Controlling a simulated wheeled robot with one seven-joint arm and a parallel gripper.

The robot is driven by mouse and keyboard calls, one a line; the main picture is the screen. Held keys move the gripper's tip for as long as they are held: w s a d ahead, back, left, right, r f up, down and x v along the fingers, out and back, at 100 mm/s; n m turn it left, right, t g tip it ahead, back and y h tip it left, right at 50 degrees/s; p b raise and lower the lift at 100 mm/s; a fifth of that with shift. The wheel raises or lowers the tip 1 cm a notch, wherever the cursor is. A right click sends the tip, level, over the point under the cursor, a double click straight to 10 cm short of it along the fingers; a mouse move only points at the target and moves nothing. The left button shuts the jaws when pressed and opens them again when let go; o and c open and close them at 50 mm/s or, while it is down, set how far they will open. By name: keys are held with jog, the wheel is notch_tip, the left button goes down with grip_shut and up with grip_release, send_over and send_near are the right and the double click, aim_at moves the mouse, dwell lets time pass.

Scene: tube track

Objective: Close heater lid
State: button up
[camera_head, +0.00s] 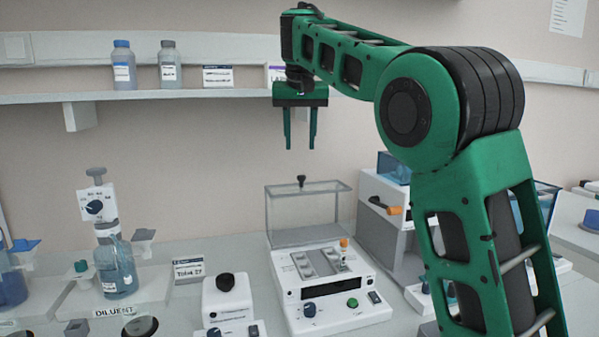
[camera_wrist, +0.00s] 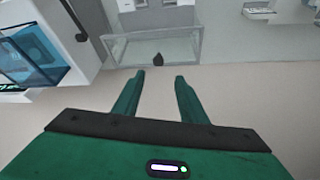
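The heater (camera_head: 330,310) is a white bench unit with a dark display, a blue knob and a green button. Its clear lid (camera_head: 285,215) stands at the rear of the unit, with a black knob (camera_head: 301,181) on its top edge. The block with wells (camera_head: 318,262) in front of the lid is uncovered, and an orange-capped tube (camera_head: 344,244) shows at its right. My gripper (camera_head: 300,147) is open and empty, pointing down, above the knob in the picture and apart from it. In the wrist view the lid (camera_wrist: 185,48) and knob (camera_wrist: 158,60) appear just beyond the fingertips (camera_wrist: 160,76).
A white machine with an orange handle (camera_head: 385,206) stands right of the heater. A small white unit with a black knob (camera_head: 226,284) is at its left. A blue diluent bottle (camera_head: 116,268) is further left. A wall shelf (camera_head: 170,97) holds two bottles.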

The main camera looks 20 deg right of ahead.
aim_at(301, 176)
jog(key=x, duration=1)
jog(key=shift+d, duration=0.2)
grip_shut()
